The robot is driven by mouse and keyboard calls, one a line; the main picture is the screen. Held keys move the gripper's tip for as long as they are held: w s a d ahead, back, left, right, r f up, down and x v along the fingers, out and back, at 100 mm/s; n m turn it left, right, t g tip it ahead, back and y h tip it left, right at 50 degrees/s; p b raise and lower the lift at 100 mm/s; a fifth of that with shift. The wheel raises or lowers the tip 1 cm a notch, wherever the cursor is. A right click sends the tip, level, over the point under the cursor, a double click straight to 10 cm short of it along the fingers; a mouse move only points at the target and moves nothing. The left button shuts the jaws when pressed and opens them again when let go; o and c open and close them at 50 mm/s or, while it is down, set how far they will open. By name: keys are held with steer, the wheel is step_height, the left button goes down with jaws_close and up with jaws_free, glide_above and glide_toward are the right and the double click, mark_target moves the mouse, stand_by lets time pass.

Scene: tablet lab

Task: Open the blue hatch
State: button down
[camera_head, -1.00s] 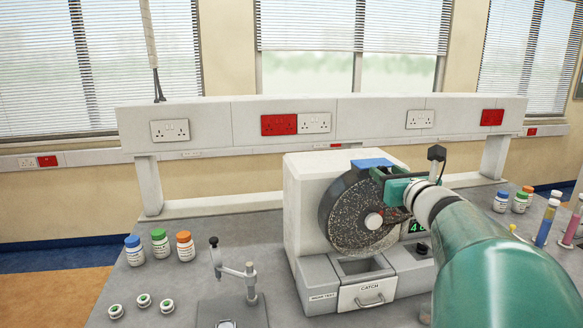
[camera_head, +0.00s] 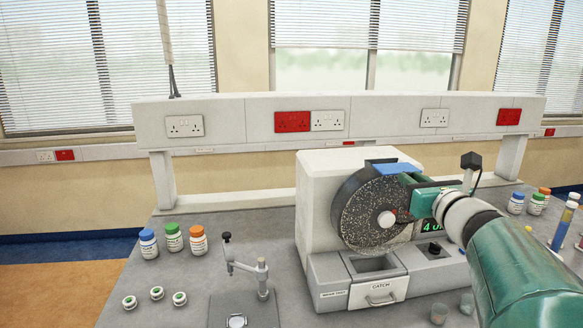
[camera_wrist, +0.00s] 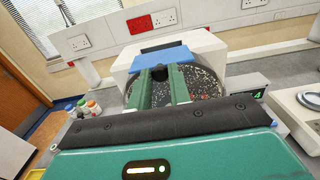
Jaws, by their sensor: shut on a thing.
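The blue hatch (camera_head: 397,168) sits on the upper rim of a round, speckled drum (camera_head: 366,212) on the front of a white machine (camera_head: 318,200). In the wrist view the hatch (camera_wrist: 163,56) lies just beyond my fingertips. My gripper (camera_head: 408,181) reaches in from the right, at the hatch's right side. In the wrist view its two green fingers (camera_wrist: 161,74) are closed on a small dark part at the hatch, seemingly its handle. The grip is partly hidden by the fingers. A dark stretch of rim shows left of the hatch.
A catch drawer (camera_head: 378,292) and an open tray (camera_head: 370,264) are below the drum. A small stand (camera_head: 245,268) and several capped bottles (camera_head: 173,238) are on the bench to the left. Small cups (camera_head: 439,313) and tubes (camera_head: 563,226) are at right.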

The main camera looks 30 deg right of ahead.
steer(key=shift+s+a, duration=0.1)
steer(key=shift+s, duration=0.2)
steer(key=c, duration=1.3)
jaws_free()
steer(key=shift+s, duration=0.1)
